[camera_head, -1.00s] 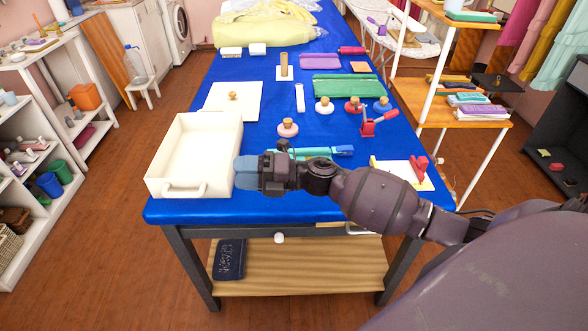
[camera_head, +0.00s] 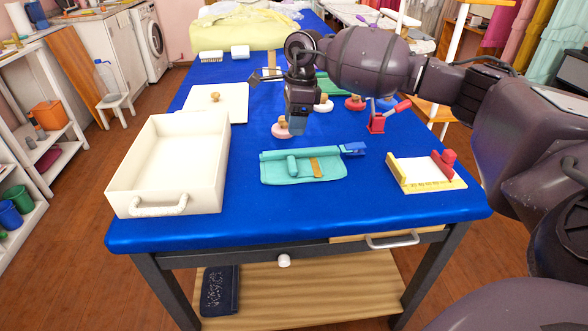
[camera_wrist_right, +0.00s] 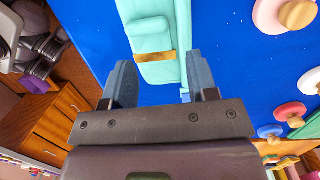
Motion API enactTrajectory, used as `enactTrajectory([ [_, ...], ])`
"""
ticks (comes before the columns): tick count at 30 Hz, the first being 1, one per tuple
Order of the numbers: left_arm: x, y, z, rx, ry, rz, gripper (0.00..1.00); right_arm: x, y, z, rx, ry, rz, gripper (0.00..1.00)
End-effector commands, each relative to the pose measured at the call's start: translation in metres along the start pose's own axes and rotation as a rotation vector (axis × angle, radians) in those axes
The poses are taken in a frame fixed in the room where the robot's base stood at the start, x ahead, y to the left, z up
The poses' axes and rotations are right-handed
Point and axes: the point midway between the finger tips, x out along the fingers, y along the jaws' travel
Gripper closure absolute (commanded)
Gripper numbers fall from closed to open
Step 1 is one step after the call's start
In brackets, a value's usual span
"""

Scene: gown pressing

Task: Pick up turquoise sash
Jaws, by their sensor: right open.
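The turquoise sash (camera_head: 322,170) lies flat and folded near the front middle of the blue table, with a rolled edge along its back, a small roll on top and a gold band. It also shows in the right wrist view (camera_wrist_right: 148,25), ahead of the fingers. My right gripper (camera_head: 297,128) points down just behind the sash, above the table. In the right wrist view its two fingers (camera_wrist_right: 161,78) are apart with nothing between them, and the sash's near end lies beyond the tips. My left gripper is not in view.
A white tray (camera_head: 115,192) stands at the left of the blue table (camera_head: 255,215). A blue clip (camera_head: 353,149) touches the sash's right end. A pink wooden-knobbed disc (camera_head: 281,131) sits by my gripper. A red-and-yellow board (camera_head: 430,180) lies at right. The front strip is clear.

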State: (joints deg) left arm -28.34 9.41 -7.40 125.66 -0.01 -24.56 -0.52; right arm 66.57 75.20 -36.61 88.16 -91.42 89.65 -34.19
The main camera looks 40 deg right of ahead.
Motion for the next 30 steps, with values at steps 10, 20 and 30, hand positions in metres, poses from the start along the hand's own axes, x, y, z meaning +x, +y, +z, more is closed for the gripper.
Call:
enactTrajectory([
  [10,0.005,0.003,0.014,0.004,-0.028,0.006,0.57,-0.010,-0.026,-0.027,0.002,0.140,-0.058,0.47],
  [20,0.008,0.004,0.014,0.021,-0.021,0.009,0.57,0.035,-0.028,-0.033,0.002,0.138,-0.055,0.47],
  [30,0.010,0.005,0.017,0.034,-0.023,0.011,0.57,0.060,-0.030,-0.040,0.003,0.138,-0.054,0.47],
])
